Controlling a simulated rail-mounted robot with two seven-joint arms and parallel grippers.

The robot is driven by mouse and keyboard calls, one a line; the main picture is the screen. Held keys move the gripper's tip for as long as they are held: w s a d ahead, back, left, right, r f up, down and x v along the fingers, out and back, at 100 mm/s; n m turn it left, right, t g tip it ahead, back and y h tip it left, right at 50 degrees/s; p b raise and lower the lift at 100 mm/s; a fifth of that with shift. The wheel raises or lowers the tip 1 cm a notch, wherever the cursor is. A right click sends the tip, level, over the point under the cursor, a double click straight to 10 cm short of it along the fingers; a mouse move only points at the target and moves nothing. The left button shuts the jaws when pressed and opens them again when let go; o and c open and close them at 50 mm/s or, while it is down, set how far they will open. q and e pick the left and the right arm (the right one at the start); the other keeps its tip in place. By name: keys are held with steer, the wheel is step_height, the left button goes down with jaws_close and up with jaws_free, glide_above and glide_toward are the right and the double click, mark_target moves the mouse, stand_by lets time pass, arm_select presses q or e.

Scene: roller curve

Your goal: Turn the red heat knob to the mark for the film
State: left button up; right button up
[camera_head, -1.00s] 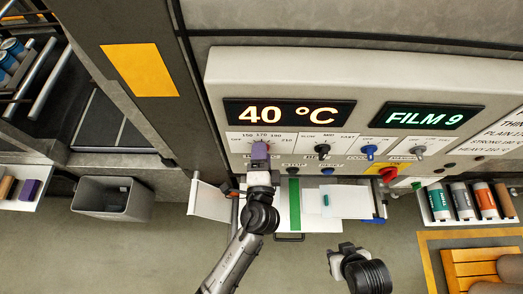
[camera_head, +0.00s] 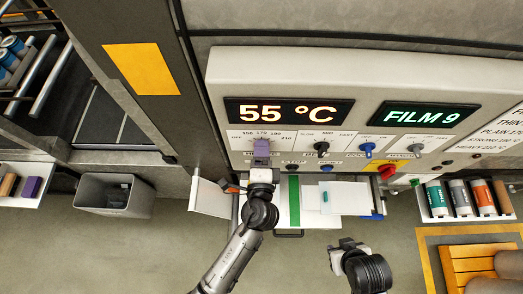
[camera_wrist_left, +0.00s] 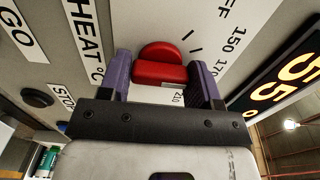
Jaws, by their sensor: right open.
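The red heat knob (camera_wrist_left: 160,66) sits on the panel between the two purple fingers of my left gripper in the left wrist view. The fingers appear to touch its sides, so my left gripper (camera_wrist_left: 161,80) looks shut on it. In the head view, my left gripper (camera_head: 262,152) covers the knob below the temperature display (camera_head: 289,112), which reads 55 °C. Scale marks 150, 170 and 210 show beside the knob; which one it points to is unclear. The film display (camera_head: 431,115) reads FILM 9. My right gripper (camera_head: 347,247) is open and empty, below the panel.
A black knob (camera_head: 322,147), a blue knob (camera_head: 367,149), a grey knob (camera_head: 416,149) and a red switch (camera_head: 387,171) are on the panel. A chart stands at its right edge. A grey bin (camera_head: 113,196) is at left, rolls (camera_head: 461,198) at right.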

arm_select(q)
steer(key=o, duration=0.4)
steer(key=shift+s, duration=0.1)
steer(key=s+b, duration=0.5)
steer(key=s, duration=0.8)
steer(key=shift+s, duration=0.35)
steer(key=shift+a, duration=0.1)
